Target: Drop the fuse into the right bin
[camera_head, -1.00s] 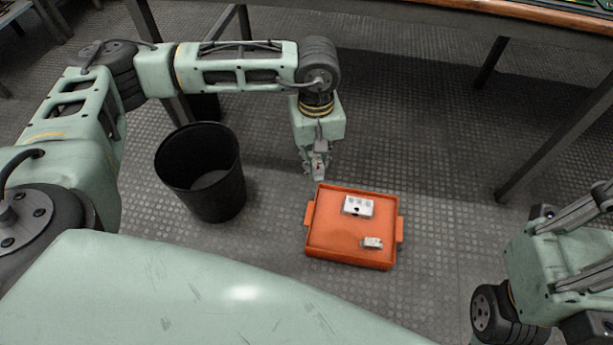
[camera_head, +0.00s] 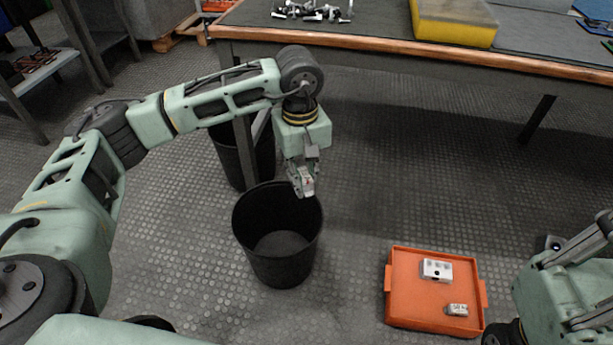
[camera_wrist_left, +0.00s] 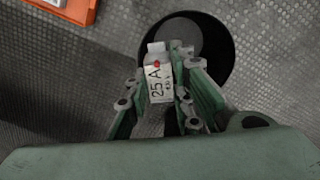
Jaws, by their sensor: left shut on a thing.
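My left gripper (camera_head: 305,186) is shut on the fuse (camera_head: 307,181), a small pale block. In the left wrist view the fuse (camera_wrist_left: 158,82) shows a "25 A" label and a red dot between the fingers. The right bin (camera_head: 276,262) is a round black bin standing on the floor. In the head view the gripper and fuse overlap its back right rim, at a height above it. In the left wrist view the bin's opening (camera_wrist_left: 207,40) lies behind and right of the fuse. My right arm shows at the right edge, but its gripper cannot be made out.
A second black bin (camera_head: 232,163) stands behind and left, beside a table leg. An orange tray (camera_head: 405,290) on the floor at lower right holds a white block (camera_head: 436,270) and a smaller pale part (camera_head: 457,310). A workbench (camera_head: 380,42) runs across the back.

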